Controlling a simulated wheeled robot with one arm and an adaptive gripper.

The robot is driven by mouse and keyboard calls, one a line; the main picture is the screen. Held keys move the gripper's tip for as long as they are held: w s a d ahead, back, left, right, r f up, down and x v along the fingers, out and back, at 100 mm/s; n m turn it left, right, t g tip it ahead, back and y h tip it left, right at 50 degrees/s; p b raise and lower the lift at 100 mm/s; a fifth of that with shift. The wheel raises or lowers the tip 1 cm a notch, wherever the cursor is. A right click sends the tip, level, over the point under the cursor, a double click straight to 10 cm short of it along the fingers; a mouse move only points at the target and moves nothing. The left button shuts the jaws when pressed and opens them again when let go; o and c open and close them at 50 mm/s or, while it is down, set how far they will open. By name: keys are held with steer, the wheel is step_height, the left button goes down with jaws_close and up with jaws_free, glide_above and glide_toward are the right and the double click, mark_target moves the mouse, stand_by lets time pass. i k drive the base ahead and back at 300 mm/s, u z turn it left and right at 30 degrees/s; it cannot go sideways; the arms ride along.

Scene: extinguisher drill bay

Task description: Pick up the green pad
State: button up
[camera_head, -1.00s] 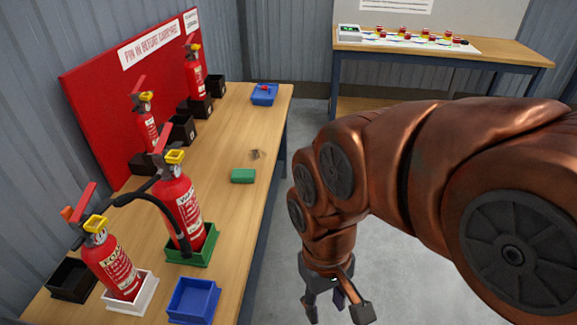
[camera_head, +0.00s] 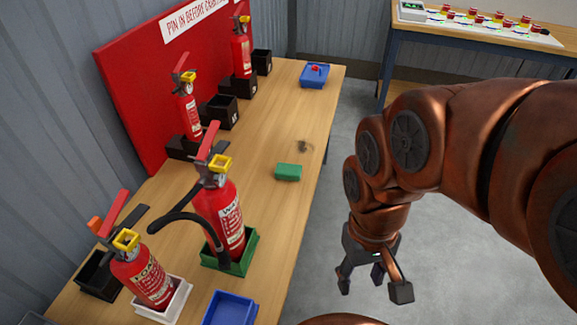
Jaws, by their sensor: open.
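The green pad (camera_head: 288,172) is a small flat block lying on the wooden table (camera_head: 262,205), close to its right edge. My gripper (camera_head: 374,288) hangs over the floor to the right of the table, fingers pointing down. It is open and empty, apart from the pad and nearer to the camera than it. Nothing covers the pad.
A small dark smudge or item (camera_head: 304,147) lies just behind the pad. A red extinguisher in a green tray (camera_head: 232,263) and another in a white tray (camera_head: 180,300) stand at front left. A blue tray (camera_head: 229,308) is at the front edge. A blue box (camera_head: 314,76) sits at the far end.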

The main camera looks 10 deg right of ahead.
mark_target(288, 171)
steer(key=z, duration=1.6)
steer(key=i, duration=1)
steer(key=u, duration=3.7)
